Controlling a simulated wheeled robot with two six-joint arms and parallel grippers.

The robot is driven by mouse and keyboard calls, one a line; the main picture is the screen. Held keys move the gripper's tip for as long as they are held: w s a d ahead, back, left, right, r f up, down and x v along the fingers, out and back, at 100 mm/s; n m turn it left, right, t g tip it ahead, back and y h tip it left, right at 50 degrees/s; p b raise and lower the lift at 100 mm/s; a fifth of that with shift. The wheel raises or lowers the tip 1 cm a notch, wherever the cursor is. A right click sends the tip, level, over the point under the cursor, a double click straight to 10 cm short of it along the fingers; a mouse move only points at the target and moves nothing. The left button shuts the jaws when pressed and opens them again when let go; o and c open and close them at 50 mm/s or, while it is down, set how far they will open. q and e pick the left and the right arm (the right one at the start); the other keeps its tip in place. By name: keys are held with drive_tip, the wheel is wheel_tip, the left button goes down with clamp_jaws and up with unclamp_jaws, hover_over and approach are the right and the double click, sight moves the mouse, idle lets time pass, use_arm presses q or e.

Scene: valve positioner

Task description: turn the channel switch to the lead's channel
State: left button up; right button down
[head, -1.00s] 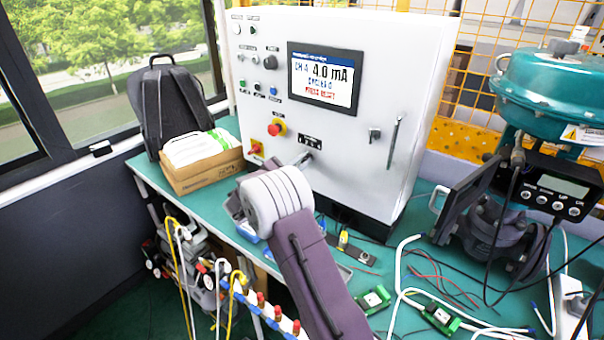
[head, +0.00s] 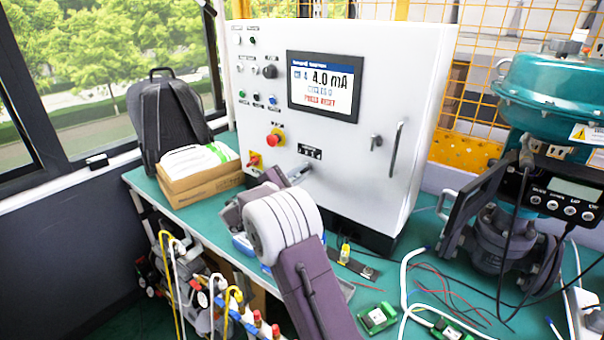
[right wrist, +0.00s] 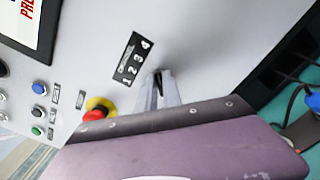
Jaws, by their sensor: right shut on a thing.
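The channel switch (right wrist: 157,84) is a small dark knob on the white cabinet front, mostly hidden by my fingers. My right gripper (right wrist: 160,92) is shut on it; in the head view the gripper (head: 301,174) reaches the panel just below the channel label (head: 310,151). In the right wrist view that label (right wrist: 133,60) carries the numbers 1 to 4. The knob's pointing direction cannot be told. The cabinet's screen (head: 325,85) shows what looks like CH 4 and 4.0 mA, with a red line beneath. My left gripper is not in view.
A red emergency button (head: 275,138) and a red-yellow switch (head: 254,160) sit left of the channel switch. A door handle (head: 396,149) is on the right. The teal valve actuator (head: 550,90) stands at the right. Wires and green boards (head: 377,317) lie on the bench.

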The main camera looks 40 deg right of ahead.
drive_tip(key=c, duration=1.5)
unclamp_jaws()
drive_tip(key=v, duration=0.9)
